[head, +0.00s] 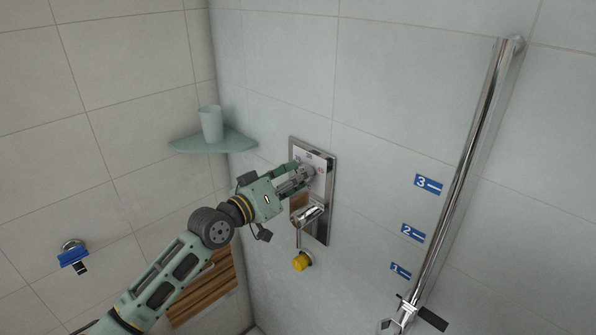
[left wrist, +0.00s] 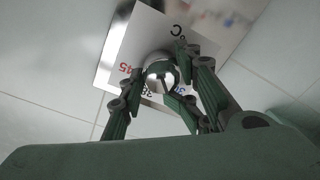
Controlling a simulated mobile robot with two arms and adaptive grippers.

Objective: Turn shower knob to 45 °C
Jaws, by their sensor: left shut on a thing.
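The shower knob (left wrist: 160,76) is a round shiny metal knob on a white dial plate (left wrist: 128,50) with a °C mark. In the left wrist view a red 45 shows left of the knob, with a dark number and a blue number below it, partly hidden by the fingers. My left gripper (left wrist: 158,84) has its fingers around the knob and is shut on it. In the head view the left gripper (head: 305,173) reaches the upper part of the metal wall panel (head: 322,222) and hides most of the knob. I cannot tell the knob's exact setting. My right gripper is not in view.
A chrome lever (head: 308,213) sits lower on the panel, with a yellow fitting (head: 301,262) below. A corner shelf (head: 213,142) holds a cup (head: 211,123). A chrome rail (head: 462,170) stands right, beside blue number signs (head: 428,184). A slatted wooden piece (head: 204,290) is low left.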

